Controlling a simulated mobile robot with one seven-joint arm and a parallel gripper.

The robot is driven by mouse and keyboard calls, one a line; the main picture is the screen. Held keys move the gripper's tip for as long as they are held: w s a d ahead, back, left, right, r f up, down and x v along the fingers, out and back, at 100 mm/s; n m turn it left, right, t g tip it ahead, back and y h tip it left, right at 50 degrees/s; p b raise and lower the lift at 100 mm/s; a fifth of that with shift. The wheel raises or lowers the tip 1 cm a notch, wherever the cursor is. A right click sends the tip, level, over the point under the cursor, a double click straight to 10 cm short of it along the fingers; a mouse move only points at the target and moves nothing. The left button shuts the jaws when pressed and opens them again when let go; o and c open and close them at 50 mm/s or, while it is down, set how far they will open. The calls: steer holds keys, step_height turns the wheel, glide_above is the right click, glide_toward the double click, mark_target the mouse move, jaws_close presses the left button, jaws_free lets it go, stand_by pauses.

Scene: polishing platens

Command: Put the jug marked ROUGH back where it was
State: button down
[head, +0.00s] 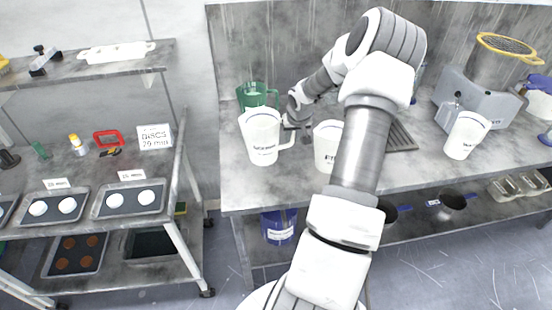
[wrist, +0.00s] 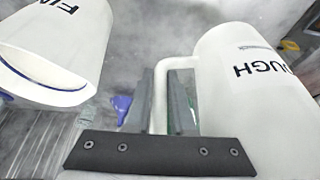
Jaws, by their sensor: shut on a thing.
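The white jug marked ROUGH (wrist: 255,95) fills the right of the wrist view, its lettering upside down there. In the head view that jug (head: 262,138) is at the left end of the bench, its print too small to read surely. My gripper (wrist: 160,95) is shut on its handle, one finger on each side; in the head view my gripper (head: 297,118) is at the jug's right. The jug looks upright; I cannot tell whether its base touches the bench. A second white jug, its print starting FIN (wrist: 65,45), stands to its right in the head view (head: 327,148), partly behind my arm.
A green jug (head: 257,93) stands close behind the held jug. Another white jug (head: 466,136) stands at the right, by a grey machine (head: 478,100) with a yellow-rimmed sieve (head: 507,44). A drain grid (head: 400,137) lies behind my arm. The bench front left (head: 250,190) is bare.

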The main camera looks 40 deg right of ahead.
mark_target(271, 137)
step_height(271, 137, down, 8)
steer(key=shift+r, duration=0.25)
steer(key=shift+f, duration=0.2)
steer(key=c, duration=0.8)
jaws_free()
steer(key=shift+o, duration=0.2)
steer(key=shift+r, duration=0.5)
steer(key=v, duration=1.1)
steer(key=shift+a+r, duration=0.2)
steer(key=shift+s, duration=0.1)
